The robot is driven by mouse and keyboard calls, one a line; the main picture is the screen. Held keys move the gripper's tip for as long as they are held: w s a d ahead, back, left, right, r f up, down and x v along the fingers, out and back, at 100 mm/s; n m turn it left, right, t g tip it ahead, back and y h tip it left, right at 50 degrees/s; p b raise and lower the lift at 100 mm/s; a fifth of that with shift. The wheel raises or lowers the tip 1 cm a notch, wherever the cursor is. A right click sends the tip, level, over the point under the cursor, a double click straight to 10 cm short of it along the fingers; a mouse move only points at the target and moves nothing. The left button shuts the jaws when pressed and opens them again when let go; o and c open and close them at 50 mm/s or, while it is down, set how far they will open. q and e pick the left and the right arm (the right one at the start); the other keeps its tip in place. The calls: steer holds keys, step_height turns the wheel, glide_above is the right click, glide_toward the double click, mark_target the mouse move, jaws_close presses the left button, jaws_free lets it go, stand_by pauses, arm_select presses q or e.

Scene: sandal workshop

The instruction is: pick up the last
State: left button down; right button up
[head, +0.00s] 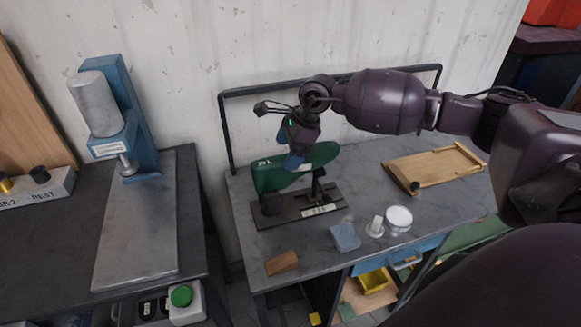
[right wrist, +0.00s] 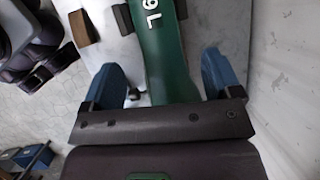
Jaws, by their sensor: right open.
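The last (head: 312,160) is a green foot-shaped form with white lettering. It rests on a dark stand (head: 283,213) on the right-hand workbench. In the right wrist view, the last (right wrist: 162,50) runs between the two blue fingers, with a visible gap on each side. The lettering reads "L" with a digit beside it. My left gripper is not in view.
A tan block (head: 282,263), a blue block (head: 345,236), a white round container (head: 399,218) and a wooden tray (head: 428,172) lie on the bench. A dark rail (head: 228,130) stands behind the stand. A blue press (head: 135,130) stands on the left bench.

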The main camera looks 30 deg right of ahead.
mark_target(281, 159)
steer(key=shift+x, duration=2.65)
steer(key=shift+w+a+r, duration=0.1)
steer(key=shift+w+r, duration=0.05)
steer(key=c, duration=1)
step_height(281, 159, up, 20)
